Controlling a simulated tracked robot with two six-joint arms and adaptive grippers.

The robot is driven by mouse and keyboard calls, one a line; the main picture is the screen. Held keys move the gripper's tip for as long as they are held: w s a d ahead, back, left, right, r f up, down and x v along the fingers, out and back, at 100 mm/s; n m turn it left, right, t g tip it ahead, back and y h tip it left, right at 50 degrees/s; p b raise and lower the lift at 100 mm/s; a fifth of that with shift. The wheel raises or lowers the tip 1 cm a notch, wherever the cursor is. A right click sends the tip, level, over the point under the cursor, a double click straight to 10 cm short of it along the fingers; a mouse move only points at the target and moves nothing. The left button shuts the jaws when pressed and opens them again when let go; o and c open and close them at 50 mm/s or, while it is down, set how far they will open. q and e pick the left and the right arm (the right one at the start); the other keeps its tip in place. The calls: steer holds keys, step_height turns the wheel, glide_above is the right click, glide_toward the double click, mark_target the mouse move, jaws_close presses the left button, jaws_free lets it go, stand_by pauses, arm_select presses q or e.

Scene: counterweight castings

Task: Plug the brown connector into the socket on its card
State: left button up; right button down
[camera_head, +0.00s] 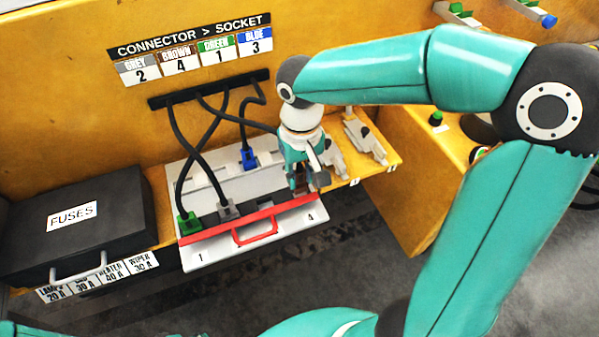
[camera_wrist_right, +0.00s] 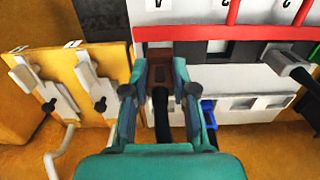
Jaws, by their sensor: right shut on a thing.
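My right gripper (camera_head: 306,184) is over the right end of the white socket panel (camera_head: 262,186), near the number 4. It is shut on the brown connector (camera_wrist_right: 160,78), which shows only as a small brown part between the fingers in the wrist view, with a black cable behind it. The fingers hide most of it, and I cannot tell whether it is inside socket 4. The card (camera_head: 180,59) pairs brown with 4. The green connector (camera_head: 189,223) is at position 1, and the grey connector (camera_head: 228,210) at position 2. My left gripper is not in view.
A red bar with a handle (camera_head: 256,238) runs along the panel's front. The blue connector (camera_head: 249,158) sits on the panel's back part. Black cables hang from a rail (camera_head: 208,89). A black fuse case (camera_head: 77,225) is left; grey switch-like parts (camera_head: 365,139) are right.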

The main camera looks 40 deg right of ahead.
mark_target(300, 172)
steer(key=shift+f+b, duration=1.25)
steer(key=shift+f, duration=0.15)
steer(key=c, duration=0.9)
jaws_free()
steer(key=shift+o, duration=0.2)
steer(key=shift+r, duration=0.1)
step_height(300, 172, up, 12)
steer(key=shift+f, duration=0.1)
